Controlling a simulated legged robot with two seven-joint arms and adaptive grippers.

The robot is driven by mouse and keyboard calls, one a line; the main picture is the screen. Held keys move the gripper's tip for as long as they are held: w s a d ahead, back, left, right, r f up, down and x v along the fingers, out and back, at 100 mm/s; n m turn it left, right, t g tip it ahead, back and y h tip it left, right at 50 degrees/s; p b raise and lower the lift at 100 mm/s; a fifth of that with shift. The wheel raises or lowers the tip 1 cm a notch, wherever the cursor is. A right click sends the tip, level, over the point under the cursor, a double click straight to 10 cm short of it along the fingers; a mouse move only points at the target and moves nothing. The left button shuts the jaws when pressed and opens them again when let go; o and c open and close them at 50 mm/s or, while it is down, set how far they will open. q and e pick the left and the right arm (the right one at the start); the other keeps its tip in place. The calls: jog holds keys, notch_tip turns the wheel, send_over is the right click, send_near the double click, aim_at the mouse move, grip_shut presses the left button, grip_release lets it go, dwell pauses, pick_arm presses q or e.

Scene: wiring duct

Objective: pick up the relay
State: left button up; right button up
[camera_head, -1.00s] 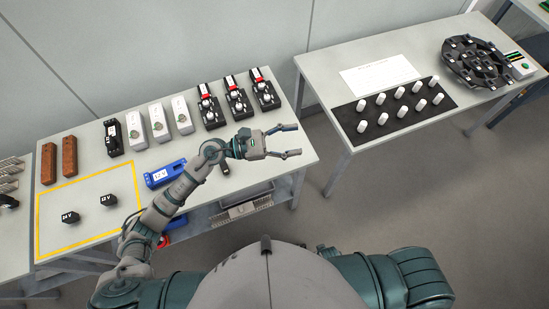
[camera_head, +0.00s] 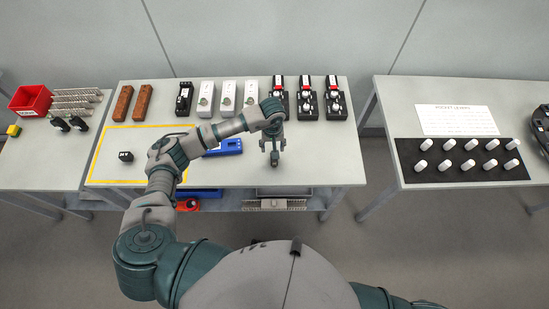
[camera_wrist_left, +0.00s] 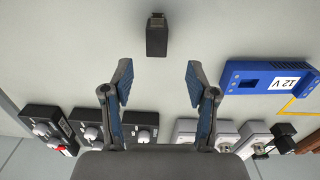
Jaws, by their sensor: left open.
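A small dark block, likely the relay (camera_wrist_left: 157,38), lies on the bench just beyond the fingertips in the left wrist view, roughly midway between them sideways. My left gripper (camera_wrist_left: 157,83) is open and empty above the bench, with a wide gap between its fingers. In the head view my left gripper (camera_head: 273,148) points down over the bench, right of the blue 12 V block (camera_head: 228,146), and the dark block there is mostly masked by the fingers. My right gripper is not in view.
A yellow-outlined area (camera_head: 112,181) holds a small black labelled block (camera_head: 126,156). White modules (camera_head: 228,96), black-and-red modules (camera_head: 305,98) and brown blocks (camera_head: 142,101) line the back. The bench right of my gripper is clear. Another table (camera_head: 386,120) stands right.

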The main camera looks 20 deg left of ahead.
pick_arm(q)
jog(key=f, duration=0.2)
jog(key=f+p, duration=0.1)
jog(key=f, duration=0.5)
jog(key=shift+s+d+f, duration=0.1)
jog(key=shift+d+f, duration=0.05)
jog(key=shift+d, duration=0.1)
jog(key=shift+c, duration=0.2)
grip_shut()
